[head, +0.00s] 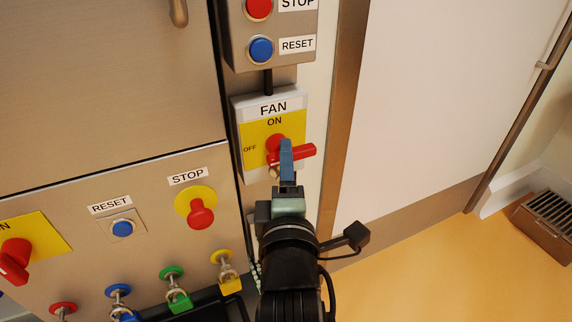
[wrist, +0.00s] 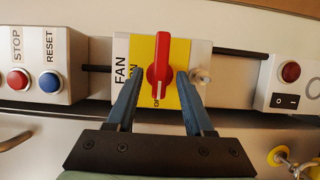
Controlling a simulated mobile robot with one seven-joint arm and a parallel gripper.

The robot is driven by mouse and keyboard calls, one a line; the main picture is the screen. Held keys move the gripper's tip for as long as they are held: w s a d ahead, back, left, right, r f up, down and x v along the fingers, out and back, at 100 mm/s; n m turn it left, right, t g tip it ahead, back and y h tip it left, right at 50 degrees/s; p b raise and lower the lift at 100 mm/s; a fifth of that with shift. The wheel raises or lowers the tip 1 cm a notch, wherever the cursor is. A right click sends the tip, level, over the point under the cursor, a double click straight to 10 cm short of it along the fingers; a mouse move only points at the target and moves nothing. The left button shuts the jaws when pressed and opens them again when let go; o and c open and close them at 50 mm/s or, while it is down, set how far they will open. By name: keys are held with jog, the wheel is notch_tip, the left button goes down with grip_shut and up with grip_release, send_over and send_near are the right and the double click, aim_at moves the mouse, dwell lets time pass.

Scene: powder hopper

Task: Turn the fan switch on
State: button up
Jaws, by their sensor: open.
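The fan switch is a red rotary handle (head: 302,153) on a yellow and white plate labelled FAN (head: 270,106), with ON at the top and OFF at the left. The handle lies level across the plate. In the wrist view, where the plate appears turned sideways, the handle (wrist: 159,66) has a white mark at its OFF end. My gripper (head: 286,145) is at the switch and hides part of it. In the wrist view its blue fingers (wrist: 159,74) are open, one on each side of the handle, with gaps between.
Above the switch is a box with a red STOP button (head: 258,7) and a blue RESET button (head: 261,50). Left is a panel with a red STOP knob (head: 201,214), another red rotary switch (head: 15,259) and several coloured valves or locks below.

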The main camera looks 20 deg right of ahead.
grip_shut()
jog(key=shift+r+p, duration=0.1)
jog(key=shift+p, duration=0.25)
jog(key=shift+d+r+m+g+y+p, duration=0.15)
jog(key=shift+m+g+y+p, duration=0.7)
jog(key=shift+m+p, duration=1.7)
jog(key=shift+d+r+m+g+y+p, duration=0.15)
jog(key=shift+m+y+p, duration=1.5)
jog(key=shift+p, duration=1.65)
jog(key=shift+d+r+m+g+y+p, duration=0.15)
jog(key=shift+m+g+y+p, duration=0.6)
jog(key=shift+m+p, duration=1.9)
jog(key=shift+f, duration=0.1)
